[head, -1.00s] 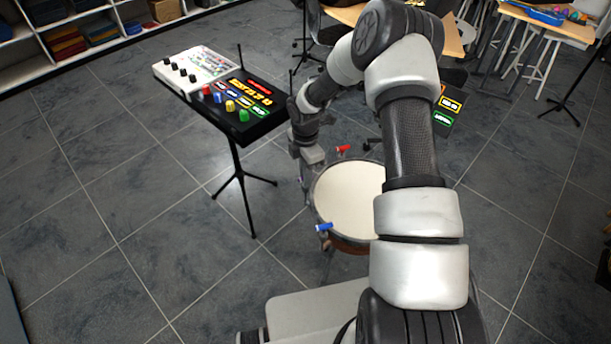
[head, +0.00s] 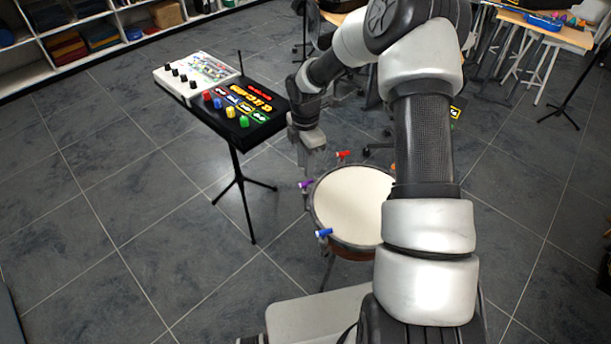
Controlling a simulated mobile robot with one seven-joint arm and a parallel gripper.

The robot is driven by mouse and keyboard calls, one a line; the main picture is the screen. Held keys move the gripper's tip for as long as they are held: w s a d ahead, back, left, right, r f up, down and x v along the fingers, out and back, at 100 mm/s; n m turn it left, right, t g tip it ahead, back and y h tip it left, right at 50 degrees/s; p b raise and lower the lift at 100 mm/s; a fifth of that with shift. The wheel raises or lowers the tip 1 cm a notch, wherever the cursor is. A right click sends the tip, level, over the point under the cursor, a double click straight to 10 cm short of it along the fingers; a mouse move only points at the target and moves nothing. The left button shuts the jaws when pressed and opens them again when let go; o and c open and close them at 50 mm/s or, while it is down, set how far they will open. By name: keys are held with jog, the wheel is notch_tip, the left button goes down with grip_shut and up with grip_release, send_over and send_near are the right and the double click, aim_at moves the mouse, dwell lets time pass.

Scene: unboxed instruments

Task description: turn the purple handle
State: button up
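The purple handle (head: 306,184) is a small purple piece on the left rim of a round drum (head: 352,205) with a pale head. My gripper (head: 304,160) points down just above the purple handle, close to the drum's left edge. The fingers are small and blurred here, so I cannot tell whether they are open or shut or whether they touch the handle. A red handle (head: 343,154) sits at the drum's back rim and a blue handle (head: 323,233) at its front left rim.
A black stand (head: 240,190) left of the drum carries a black control box (head: 262,131) with coloured knobs and a white box (head: 190,72) with black knobs. My arm covers the drum's right side. The floor at the left is clear.

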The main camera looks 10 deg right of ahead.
notch_tip(320, 180, up, 10)
dwell(0.3)
